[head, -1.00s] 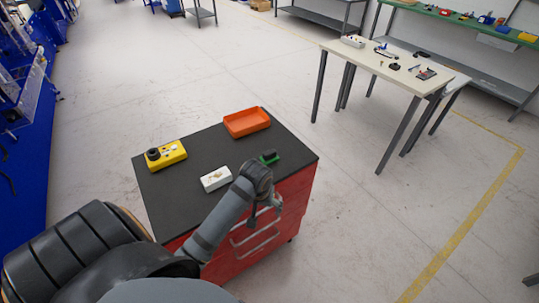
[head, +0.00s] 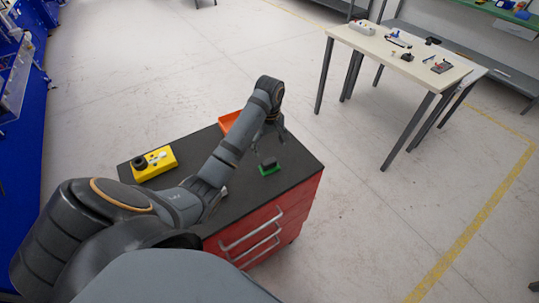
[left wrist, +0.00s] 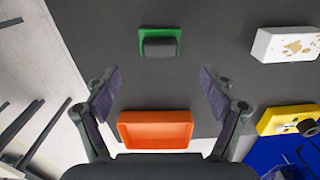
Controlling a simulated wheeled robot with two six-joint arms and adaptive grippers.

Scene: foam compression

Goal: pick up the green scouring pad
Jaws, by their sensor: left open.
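The green scouring pad (head: 270,172) lies on the dark top of the red drawer cabinet, near its right edge, with a dark block on top of it. In the left wrist view the pad (left wrist: 160,32) shows as a green rim around the dark block, at top centre. My left gripper (left wrist: 158,80) is open and empty. Its fingers are spread wide and apart from the pad, which lies beyond the tips in the picture. In the head view the left gripper (head: 266,132) hangs above the cabinet's far right part. My right gripper is not in view.
An orange tray (left wrist: 156,130) lies on the cabinet top (head: 290,165), partly behind my arm in the head view. A yellow box (head: 154,164) with a black round part sits at left. A white block (left wrist: 285,45) is mostly hidden by my arm in the head view. A table (head: 365,42) stands apart.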

